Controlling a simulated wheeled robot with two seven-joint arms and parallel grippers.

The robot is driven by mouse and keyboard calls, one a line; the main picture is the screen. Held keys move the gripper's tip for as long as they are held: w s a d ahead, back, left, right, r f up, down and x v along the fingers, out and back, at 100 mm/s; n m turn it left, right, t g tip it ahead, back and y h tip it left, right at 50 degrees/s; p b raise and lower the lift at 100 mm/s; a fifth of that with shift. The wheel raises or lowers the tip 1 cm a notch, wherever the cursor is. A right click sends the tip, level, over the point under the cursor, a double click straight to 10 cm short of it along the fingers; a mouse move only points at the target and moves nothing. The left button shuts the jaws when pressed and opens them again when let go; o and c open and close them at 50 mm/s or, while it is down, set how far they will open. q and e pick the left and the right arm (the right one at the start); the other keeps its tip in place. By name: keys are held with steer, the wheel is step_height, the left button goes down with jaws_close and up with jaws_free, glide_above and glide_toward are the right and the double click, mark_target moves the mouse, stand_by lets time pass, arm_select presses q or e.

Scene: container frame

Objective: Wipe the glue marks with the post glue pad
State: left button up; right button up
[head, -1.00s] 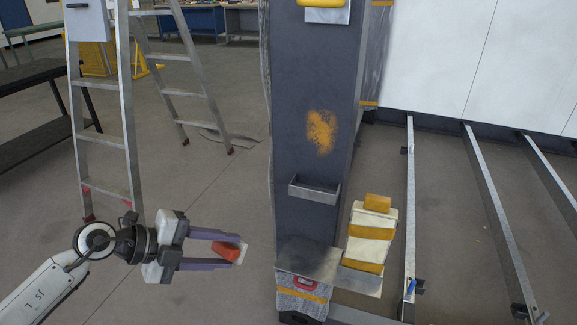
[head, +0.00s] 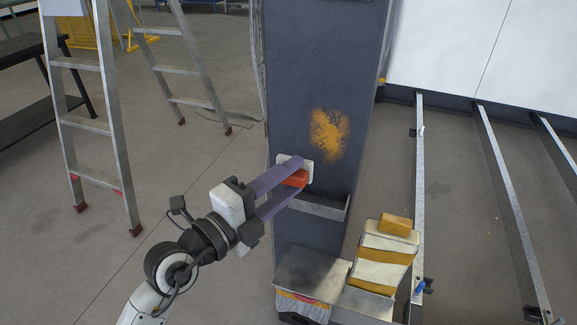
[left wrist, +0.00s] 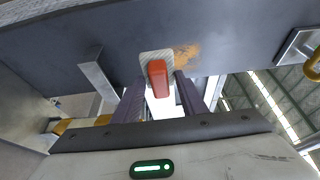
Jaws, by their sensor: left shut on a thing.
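My left gripper (head: 283,190) is shut on the orange-red handle of the glue pad (head: 296,178), whose pale plate (head: 308,166) faces the dark post (head: 290,100). The pad is at the post's face, left of and below the orange glue mark (head: 328,134). I cannot tell whether it touches the post. In the left wrist view the pad's handle (left wrist: 157,79) sits between the fingers, and the glue mark (left wrist: 186,57) shows beside the plate. My right gripper is not in view.
A metal tray (head: 322,205) is fixed on the post just below the pad. A grey box (head: 312,273) and a yellow-and-white striped stack (head: 384,256) stand at the foot. A ladder (head: 90,125) stands left; metal rails (head: 505,200) run right.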

arm_select(q)
steer(key=w+b, duration=0.1)
steer(key=w+d+b, duration=0.1)
steer(key=w, duration=0.1)
steer(key=shift+w+d, duration=0.15)
steer(key=shift+w+d+b, duration=0.25)
steer(key=shift+w+b, duration=0.25)
steer(key=shift+w, duration=0.35)
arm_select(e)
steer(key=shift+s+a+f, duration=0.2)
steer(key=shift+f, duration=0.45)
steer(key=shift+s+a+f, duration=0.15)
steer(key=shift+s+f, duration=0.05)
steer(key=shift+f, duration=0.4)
arm_select(q)
steer(key=shift+w+r, duration=0.1)
steer(key=shift+w, duration=0.05)
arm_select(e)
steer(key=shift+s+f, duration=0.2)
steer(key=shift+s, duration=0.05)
arm_select(q)
steer(key=shift+w+d, duration=0.25)
steer(key=shift+w, duration=0.35)
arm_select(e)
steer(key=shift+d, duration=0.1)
